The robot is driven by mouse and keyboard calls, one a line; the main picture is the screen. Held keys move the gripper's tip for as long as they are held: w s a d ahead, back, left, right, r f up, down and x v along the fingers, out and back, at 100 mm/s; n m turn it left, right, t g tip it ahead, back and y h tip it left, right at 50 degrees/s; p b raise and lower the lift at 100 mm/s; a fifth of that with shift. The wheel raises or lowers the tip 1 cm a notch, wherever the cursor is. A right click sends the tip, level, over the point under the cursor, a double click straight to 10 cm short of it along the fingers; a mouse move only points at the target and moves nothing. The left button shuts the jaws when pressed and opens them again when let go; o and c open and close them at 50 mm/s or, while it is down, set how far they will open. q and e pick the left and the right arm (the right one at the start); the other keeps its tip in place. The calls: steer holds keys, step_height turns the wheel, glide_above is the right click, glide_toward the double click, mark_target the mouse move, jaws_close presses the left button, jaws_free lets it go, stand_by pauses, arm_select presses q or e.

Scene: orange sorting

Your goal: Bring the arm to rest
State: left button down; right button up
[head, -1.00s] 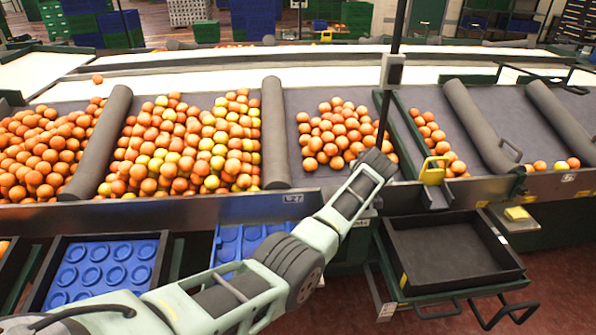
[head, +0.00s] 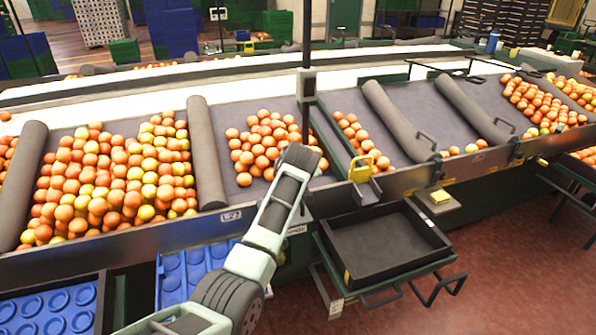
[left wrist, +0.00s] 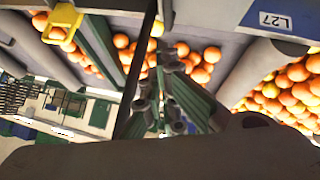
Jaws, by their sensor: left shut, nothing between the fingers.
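My left arm (head: 250,255) reaches in from the bottom left of the head view. Its dark wrist end (head: 300,157) is over the front of the sorting line, by the bay of oranges (head: 265,143); the fingers are not clear there. In the left wrist view my left gripper (left wrist: 172,78) is shut and empty, pointing towards oranges (left wrist: 205,56) that lie beyond it. I cannot tell from these views how far it is from the post beside it. My right gripper is not in view.
A dark upright post (head: 306,60) stands close to the wrist. A yellow bracket (head: 362,170) sits on the line's front edge. An empty black tray (head: 425,222) juts out below, right of the arm. Blue dimpled trays (head: 48,312) lie lower left. Red floor (head: 500,270) is open at right.

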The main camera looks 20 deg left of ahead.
arm_select(q)
steer(key=d+v, duration=0.1)
steer(key=v, duration=0.4)
steer(key=s+a+f+m+g+h, duration=0.1)
steer(key=s+a+f+m+g, duration=0.25)
steer(key=s+f, duration=1.6)
steer(key=s+d+f+m+g+h, duration=0.15)
steer(key=s+m, duration=0.55)
steer(key=s, duration=2.3)
step_height(320, 180, down, 25)
steer(key=s+g, duration=0.1)
steer(key=g, duration=0.1)
steer(key=s+a+f+g, duration=0.1)
steer(key=s+a+f, duration=0.2)
steer(key=s+f, duration=1.4)
steer(key=shift+b, duration=0.4)
